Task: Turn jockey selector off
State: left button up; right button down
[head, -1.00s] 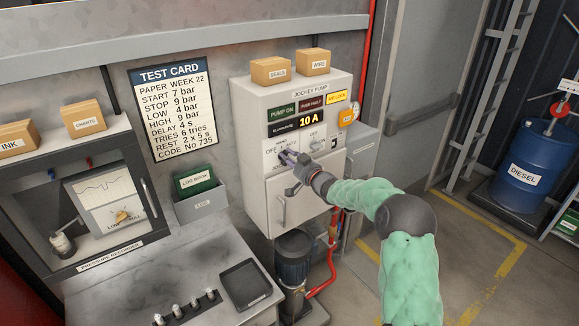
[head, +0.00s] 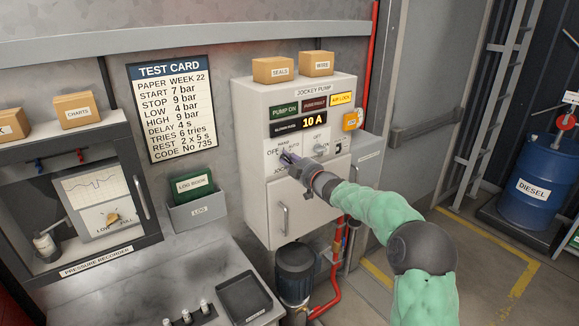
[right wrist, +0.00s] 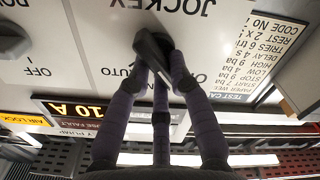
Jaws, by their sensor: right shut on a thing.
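The white jockey pump panel (head: 300,222) stands on the wall in the head view. Its jockey selector sits on the front among HAND, OFF and AUTO labels, mostly hidden behind my right gripper (head: 288,159). In the right wrist view, which is upside down, the selector is a dark knob (right wrist: 150,44) with the purple fingers of my right gripper (right wrist: 160,70) around it. The gripper is shut on the knob. I cannot tell exactly which label the knob points at. My left gripper is not in view.
The display (head: 312,121) reads 10 A. A log book tray (head: 198,214) hangs left of the panel, and a motor (head: 295,270) stands below.

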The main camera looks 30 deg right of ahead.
jog(key=shift+a+f+n+b, duration=0.1)
jog(key=shift+f+n+b, duration=0.05)
jog(key=shift+n+b, duration=0.7)
jog(key=shift+n, duration=0.25)
jog(key=c, duration=1.1)
grip_release()
jog(key=shift+s, duration=0.1)
jog(key=s, duration=0.8)
jog(key=s+d, duration=0.1)
jog(key=s, duration=0.2)
jog(key=shift+s, duration=0.4)
